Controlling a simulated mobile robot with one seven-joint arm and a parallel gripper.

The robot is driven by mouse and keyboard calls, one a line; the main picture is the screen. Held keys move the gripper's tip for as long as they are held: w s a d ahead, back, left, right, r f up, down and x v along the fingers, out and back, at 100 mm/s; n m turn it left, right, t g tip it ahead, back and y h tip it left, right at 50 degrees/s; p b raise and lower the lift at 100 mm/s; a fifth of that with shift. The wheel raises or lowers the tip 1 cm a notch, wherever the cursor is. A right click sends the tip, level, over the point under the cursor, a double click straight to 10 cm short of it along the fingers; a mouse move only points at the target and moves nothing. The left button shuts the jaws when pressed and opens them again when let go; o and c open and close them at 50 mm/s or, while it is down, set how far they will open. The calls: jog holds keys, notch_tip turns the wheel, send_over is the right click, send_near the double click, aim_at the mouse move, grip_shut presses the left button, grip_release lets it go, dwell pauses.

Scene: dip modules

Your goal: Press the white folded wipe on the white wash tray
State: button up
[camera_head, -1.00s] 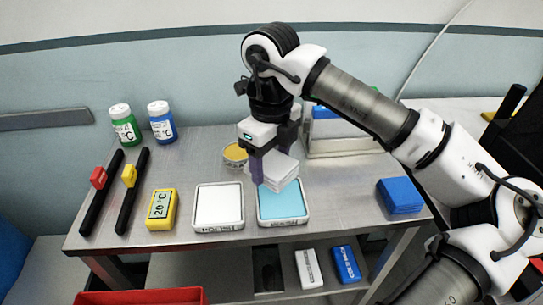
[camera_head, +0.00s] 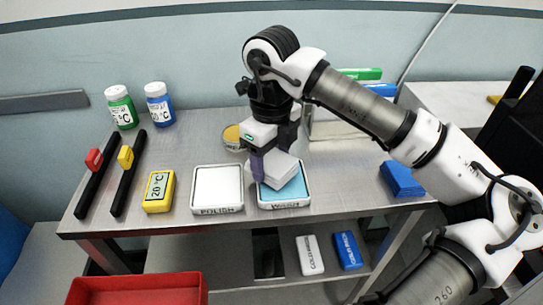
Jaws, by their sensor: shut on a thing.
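My gripper (camera_head: 263,168) is shut on the white folded wipe (camera_head: 280,171), a small stack of white layers. It holds the wipe slightly tilted over the wash tray. The wash tray (camera_head: 285,205) has a white rim, a light blue inner surface and a label on its front that reads like "WASH". The wipe covers the back left part of the blue surface. I cannot tell whether it touches it.
The white-filled polish tray (camera_head: 217,188) stands close on the left. A yellow timer (camera_head: 158,192) is further left. A round yellow-topped tin (camera_head: 232,138) stands behind. A blue block stack (camera_head: 402,179) lies on the right. A red bin (camera_head: 138,290) is in front, low down.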

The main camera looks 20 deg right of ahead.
jog(key=shift+f+b, duration=0.65)
jog(key=shift+b, duration=0.3)
dwell(2.1)
jog(key=shift+r+p, duration=1.9)
jog(key=shift+r, duration=1.7)
